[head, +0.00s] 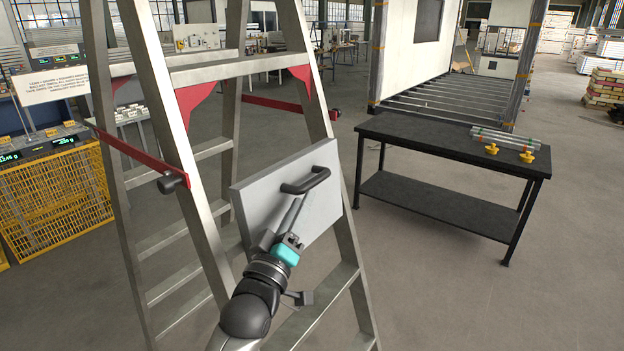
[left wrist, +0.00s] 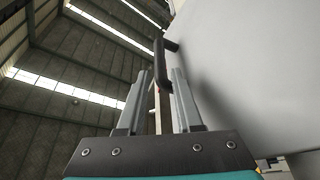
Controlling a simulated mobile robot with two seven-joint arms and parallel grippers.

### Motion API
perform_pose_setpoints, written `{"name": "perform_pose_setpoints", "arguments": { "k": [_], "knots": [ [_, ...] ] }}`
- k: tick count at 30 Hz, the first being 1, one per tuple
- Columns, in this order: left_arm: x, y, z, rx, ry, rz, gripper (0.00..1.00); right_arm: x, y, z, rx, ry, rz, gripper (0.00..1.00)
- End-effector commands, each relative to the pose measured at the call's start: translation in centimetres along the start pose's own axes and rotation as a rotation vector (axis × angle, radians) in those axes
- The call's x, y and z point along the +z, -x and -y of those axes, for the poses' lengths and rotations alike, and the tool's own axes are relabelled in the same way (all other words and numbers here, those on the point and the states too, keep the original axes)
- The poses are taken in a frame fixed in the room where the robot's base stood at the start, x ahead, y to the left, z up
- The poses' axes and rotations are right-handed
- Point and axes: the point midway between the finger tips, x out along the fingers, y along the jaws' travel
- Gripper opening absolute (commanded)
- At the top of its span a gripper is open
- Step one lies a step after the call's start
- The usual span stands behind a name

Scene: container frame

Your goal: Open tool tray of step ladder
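The step ladder (head: 181,150) stands open at the left of the head view. Its tool tray (head: 318,217) is a light grey panel, folded up steeply against the ladder, with a black bar handle (head: 306,181) near its top. My left gripper (head: 299,201) is in front of the panel, its fingers pointing up at the handle. In the left wrist view the two fingers (left wrist: 163,72) are apart, with the handle (left wrist: 158,62) seen between and beyond their tips. I cannot tell whether they touch it. The panel (left wrist: 255,75) fills the right side there. My right gripper is not seen.
A black table (head: 440,145) with metal tubes (head: 505,137) and yellow knobs (head: 527,157) stands to the right. A yellow mesh crate (head: 55,195) is at the left. The red spreader bars (head: 140,155) join the ladder's legs. The floor at the lower right is clear.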

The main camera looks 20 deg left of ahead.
Motion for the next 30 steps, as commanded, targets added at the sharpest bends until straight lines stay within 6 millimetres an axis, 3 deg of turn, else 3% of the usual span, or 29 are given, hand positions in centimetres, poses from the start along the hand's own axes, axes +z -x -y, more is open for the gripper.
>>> {"name": "perform_pose_setpoints", "arguments": {
  "k": [6,12,26,30],
  "knots": [
    [-0.1,-3.6,-0.1,0.001,0.0,0.0,0.34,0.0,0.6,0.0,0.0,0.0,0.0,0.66],
    [0.0,-5.7,0.0,0.0,-0.001,0.001,0.34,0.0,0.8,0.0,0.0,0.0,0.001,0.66],
    [0.1,-6.6,0.0,0.0,-0.001,0.001,0.34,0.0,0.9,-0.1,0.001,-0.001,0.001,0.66],
    [0.0,-6.6,0.0,0.0,-0.001,0.001,0.2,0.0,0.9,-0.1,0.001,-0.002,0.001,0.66]
  ]
}}
